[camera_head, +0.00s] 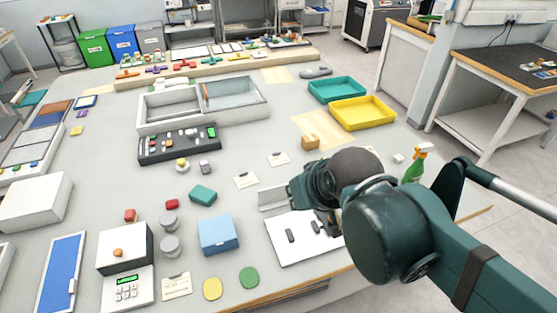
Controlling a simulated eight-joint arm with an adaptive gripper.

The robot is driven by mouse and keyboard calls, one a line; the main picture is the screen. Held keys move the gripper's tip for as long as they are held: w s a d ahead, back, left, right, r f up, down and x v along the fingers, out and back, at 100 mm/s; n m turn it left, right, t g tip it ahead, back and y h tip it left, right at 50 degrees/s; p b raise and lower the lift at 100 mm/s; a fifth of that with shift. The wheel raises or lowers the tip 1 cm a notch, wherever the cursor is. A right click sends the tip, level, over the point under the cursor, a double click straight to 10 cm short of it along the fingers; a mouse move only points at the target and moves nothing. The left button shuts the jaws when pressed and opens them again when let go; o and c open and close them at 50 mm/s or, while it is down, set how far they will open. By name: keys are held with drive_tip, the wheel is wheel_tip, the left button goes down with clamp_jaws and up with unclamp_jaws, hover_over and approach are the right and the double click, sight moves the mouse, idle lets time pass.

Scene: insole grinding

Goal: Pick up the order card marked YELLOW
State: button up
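Several small pale cards with print too small to read lie flat on the grey table: one near the middle (245,180), one a little farther back to its right (279,159), and one at the front beside the keypad device (176,286). I cannot tell which is marked YELLOW. My gripper (322,211) is right of the cards, low over a white sheet or board (290,252). My arm links hide much of it, and its opening is not clear. None of these three cards touches it.
A blue box (218,235), a teal block (203,195), grey cylinders (169,245) and yellow (212,289) and green (249,278) discs stand nearby. A black control panel (180,145), yellow tray (362,113) and green spray bottle (415,165) lie farther off.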

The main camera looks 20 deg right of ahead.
drive_tip(key=w+d+r+n+g, duration=0.1)
drive_tip(key=w+r+n, duration=0.15)
drive_tip(key=w, duration=0.45)
drive_tip(key=w+d+r+n+g, duration=0.1)
drive_tip(key=w+r+n, duration=0.15)
drive_tip(key=w, duration=0.55)
drive_tip(key=n+g+p, duration=0.2)
drive_tip(key=n+g, duration=0.3)
drive_tip(key=n, duration=0.8)
hover_over(277, 153)
wheel_tip(277, 153, down, 27)
drive_tip(key=shift+r, duration=0.15)
drive_tip(key=shift+w+f, duration=0.15)
drive_tip(key=shift+f, duration=0.15)
drive_tip(key=shift+f, duration=1.3)
